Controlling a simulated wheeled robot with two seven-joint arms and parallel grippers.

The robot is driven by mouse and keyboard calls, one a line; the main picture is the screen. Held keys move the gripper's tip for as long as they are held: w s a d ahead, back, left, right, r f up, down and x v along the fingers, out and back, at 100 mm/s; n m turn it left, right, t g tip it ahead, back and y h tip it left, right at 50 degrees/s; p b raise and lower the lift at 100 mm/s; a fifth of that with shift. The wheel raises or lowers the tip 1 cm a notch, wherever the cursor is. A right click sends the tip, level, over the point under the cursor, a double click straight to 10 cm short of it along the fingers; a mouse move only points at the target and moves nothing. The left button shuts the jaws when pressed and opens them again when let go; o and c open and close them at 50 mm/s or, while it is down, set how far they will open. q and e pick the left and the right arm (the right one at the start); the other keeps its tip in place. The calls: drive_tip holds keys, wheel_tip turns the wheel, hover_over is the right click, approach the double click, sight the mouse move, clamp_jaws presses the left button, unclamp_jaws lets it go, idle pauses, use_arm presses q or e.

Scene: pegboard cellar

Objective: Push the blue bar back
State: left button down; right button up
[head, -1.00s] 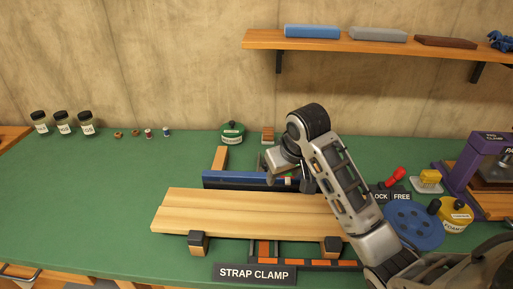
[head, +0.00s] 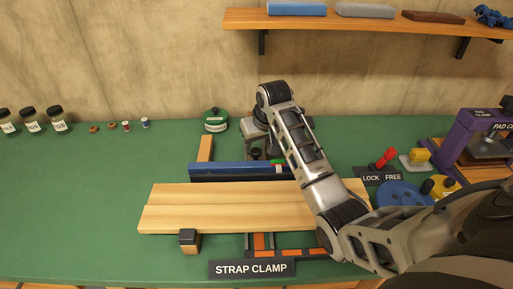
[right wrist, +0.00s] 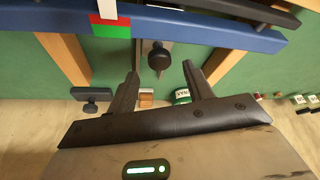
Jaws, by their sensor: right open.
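The blue bar (head: 222,171) lies across the bench just behind a wooden panel (head: 225,207); it also crosses the top of the right wrist view (right wrist: 215,36). A red and green mark (right wrist: 110,27) with a white strip beside it shows on the bar. My right gripper (right wrist: 162,78) is open, its fingers apart, with a black knob (right wrist: 158,56) between or just beyond the tips. In the head view my right arm partly hides this gripper, which is at the bar's back side. Contact with the knob cannot be told. My left gripper is out of view.
A STRAP CLAMP sign (head: 252,269) stands in front of the panel. A green tin (head: 215,120) stands behind the bar. A red lever (head: 383,159) by a LOCK FREE label and a purple clamp (head: 480,140) are at right.

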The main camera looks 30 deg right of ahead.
sight(256, 150)
drive_tip(key=shift+x, duration=1.75)
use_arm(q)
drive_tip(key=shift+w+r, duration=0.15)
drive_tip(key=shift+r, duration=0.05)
